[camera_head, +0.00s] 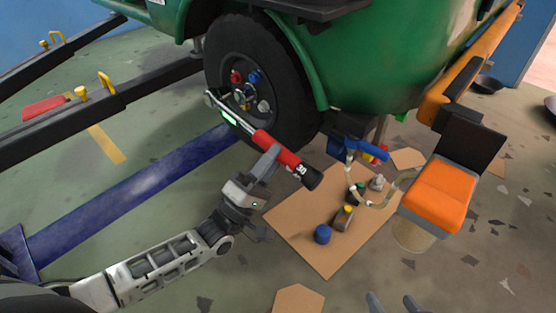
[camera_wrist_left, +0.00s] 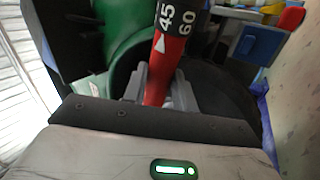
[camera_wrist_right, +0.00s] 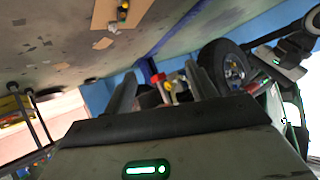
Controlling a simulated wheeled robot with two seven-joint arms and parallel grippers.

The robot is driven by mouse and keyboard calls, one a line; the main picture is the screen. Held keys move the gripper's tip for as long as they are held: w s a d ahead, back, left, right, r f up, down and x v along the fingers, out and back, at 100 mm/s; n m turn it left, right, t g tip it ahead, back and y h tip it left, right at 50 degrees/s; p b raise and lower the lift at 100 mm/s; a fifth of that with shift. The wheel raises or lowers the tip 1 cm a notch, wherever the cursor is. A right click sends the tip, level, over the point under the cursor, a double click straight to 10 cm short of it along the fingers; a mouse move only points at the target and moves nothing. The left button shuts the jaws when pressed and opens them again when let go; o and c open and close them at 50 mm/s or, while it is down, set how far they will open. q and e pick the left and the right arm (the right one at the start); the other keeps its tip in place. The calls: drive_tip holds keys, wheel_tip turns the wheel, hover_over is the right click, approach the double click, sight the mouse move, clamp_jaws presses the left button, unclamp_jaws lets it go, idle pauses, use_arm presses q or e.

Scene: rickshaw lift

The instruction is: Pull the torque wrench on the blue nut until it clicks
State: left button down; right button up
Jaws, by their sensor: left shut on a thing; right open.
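The torque wrench (camera_head: 272,146) has a red handle, a black end with white numbers and a lit green display. It slants down to the right in front of the wheel (camera_head: 262,68). Its head (camera_head: 211,98) is by the wheel's left side; I cannot tell which nut it sits on. A blue nut (camera_head: 256,77) shows at the hub's upper right, beside a red nut (camera_head: 236,77). My left gripper (camera_head: 268,163) is shut on the red handle, seen closely in the left wrist view (camera_wrist_left: 165,80). My right gripper (camera_wrist_right: 161,95) is open and empty; its fingertips show at the head view's bottom edge (camera_head: 393,303).
A green vehicle body (camera_head: 375,65) hangs above the wheel. A blue lift beam (camera_head: 130,190) lies left of it. A cardboard sheet (camera_head: 320,256) with a blue cap (camera_head: 323,234) and small bottles lies on the floor. An orange seat (camera_head: 440,190) stands at the right.

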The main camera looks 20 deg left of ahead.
use_arm(q)
drive_tip(key=shift+w+d+r+b, duration=0.15)
drive_tip(key=shift+w+d+b, duration=0.2)
drive_tip(key=shift+w, duration=0.35)
drive_tip(key=w, duration=0.1)
drive_tip(key=w+d+b, duration=0.1)
drive_tip(key=w, duration=0.1)
drive_tip(key=w+b, duration=0.1)
drive_tip(key=shift+w+d, duration=0.15)
drive_tip(key=shift+d, duration=0.1)
use_arm(e)
drive_tip(key=shift+a+r+t+y, duration=0.25)
drive_tip(key=shift+r+t, duration=0.15)
drive_tip(key=shift+r, duration=0.25)
drive_tip(key=shift+a+r+t+y, duration=0.2)
drive_tip(key=shift+r+t, duration=0.2)
drive_tip(key=shift+r, duration=0.2)
drive_tip(key=shift+f, duration=0.2)
use_arm(q)
drive_tip(key=shift+w+d+r, duration=0.2)
drive_tip(key=shift+w+b, duration=0.2)
drive_tip(key=shift+b, duration=0.1)
use_arm(e)
drive_tip(key=shift+d+f, duration=0.1)
drive_tip(key=shift+f, duration=0.15)
